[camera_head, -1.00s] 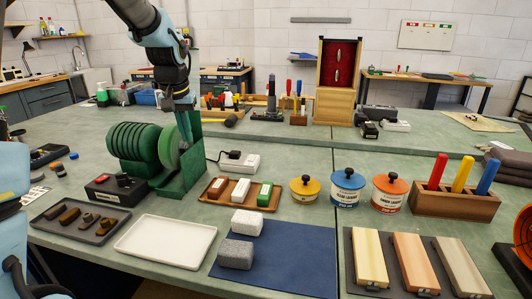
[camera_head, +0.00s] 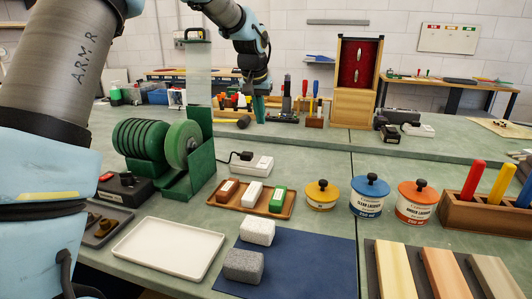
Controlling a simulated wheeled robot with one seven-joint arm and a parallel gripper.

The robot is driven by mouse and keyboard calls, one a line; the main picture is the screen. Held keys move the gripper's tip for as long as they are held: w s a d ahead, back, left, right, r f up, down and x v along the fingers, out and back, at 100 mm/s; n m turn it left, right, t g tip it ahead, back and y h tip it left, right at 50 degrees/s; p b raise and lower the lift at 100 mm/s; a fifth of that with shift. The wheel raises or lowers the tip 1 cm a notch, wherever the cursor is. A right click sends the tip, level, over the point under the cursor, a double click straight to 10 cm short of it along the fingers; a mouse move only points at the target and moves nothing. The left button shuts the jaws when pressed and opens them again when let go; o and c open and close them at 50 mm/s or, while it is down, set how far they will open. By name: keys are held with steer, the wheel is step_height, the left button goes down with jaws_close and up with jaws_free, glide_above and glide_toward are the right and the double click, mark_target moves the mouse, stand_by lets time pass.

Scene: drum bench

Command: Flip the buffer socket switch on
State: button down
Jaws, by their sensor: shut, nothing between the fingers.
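The white socket block (camera_head: 252,163) lies on the bench right of the green buffer drum. A black plug with a cable sits at its left end. The switch on it is too small to tell its position. The buffer (camera_head: 184,144) has dark green discs and a green guard. My gripper (camera_head: 259,116) is shut and empty. It points down and shows above and behind the socket block in the picture, apart from it.
A wooden tray (camera_head: 289,212) with red, white and green blocks lies in front of the socket. Yellow, blue and orange tins stand to the right. A black control box (camera_head: 124,186) sits left of the buffer. Tools stand behind my gripper.

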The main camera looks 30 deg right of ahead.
steer(key=shift+d, duration=0.15)
steer(key=p, duration=0.4)
glide_toward(265, 158)
steer(key=x, duration=0.5)
steer(key=shift+w+d, duration=0.15)
steer(key=shift+f, duration=0.7)
steer(key=shift+w+d+f, duration=0.1)
steer(key=shift+f, duration=0.05)
steer(key=shift+f+b, duration=0.3)
steer(key=shift+b, duration=0.15)
steer(key=shift+r, duration=0.15)
